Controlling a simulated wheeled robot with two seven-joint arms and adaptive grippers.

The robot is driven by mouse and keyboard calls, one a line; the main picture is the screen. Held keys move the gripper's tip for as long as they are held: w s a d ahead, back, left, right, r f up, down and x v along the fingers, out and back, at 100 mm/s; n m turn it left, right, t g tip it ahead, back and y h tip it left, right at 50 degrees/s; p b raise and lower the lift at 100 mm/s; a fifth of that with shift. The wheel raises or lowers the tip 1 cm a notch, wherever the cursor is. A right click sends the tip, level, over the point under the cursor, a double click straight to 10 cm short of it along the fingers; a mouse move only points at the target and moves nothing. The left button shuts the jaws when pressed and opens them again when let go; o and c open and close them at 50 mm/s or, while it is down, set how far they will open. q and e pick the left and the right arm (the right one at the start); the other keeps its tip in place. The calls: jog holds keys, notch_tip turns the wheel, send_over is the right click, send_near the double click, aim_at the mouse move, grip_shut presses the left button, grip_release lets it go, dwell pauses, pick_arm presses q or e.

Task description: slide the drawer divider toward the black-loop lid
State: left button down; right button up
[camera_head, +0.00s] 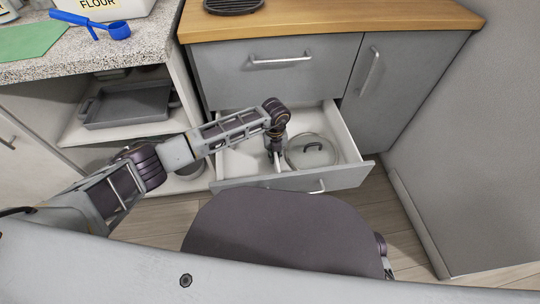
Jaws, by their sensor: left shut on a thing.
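The open drawer (345,178) below the wooden counter holds a round glass lid (312,152) with a black loop handle, on the right side of the drawer. My left gripper (277,157) reaches down into the drawer, left of the lid. It is shut on the drawer divider (278,167), a thin pale upright strip that is mostly hidden by the gripper. The divider stands a short way left of the lid, with a small gap between them. My right gripper does not show.
The drawer's left part (238,160) looks empty. A grey baking tray (130,105) lies on an open shelf at left. A blue scoop (115,30), green sheet (28,40) and flour container (100,8) are on the speckled counter. A grey panel stands at right.

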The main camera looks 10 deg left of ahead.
pick_arm(q)
jog(key=c, duration=1.5)
grip_release()
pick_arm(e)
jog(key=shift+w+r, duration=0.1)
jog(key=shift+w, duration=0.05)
pick_arm(q)
jog(key=shift+r, duration=0.15)
jog(key=shift+r, duration=5.85)
jog(key=shift+r, duration=0.1)
jog(key=shift+r+p, duration=4.55)
jog(key=shift+p, duration=0.05)
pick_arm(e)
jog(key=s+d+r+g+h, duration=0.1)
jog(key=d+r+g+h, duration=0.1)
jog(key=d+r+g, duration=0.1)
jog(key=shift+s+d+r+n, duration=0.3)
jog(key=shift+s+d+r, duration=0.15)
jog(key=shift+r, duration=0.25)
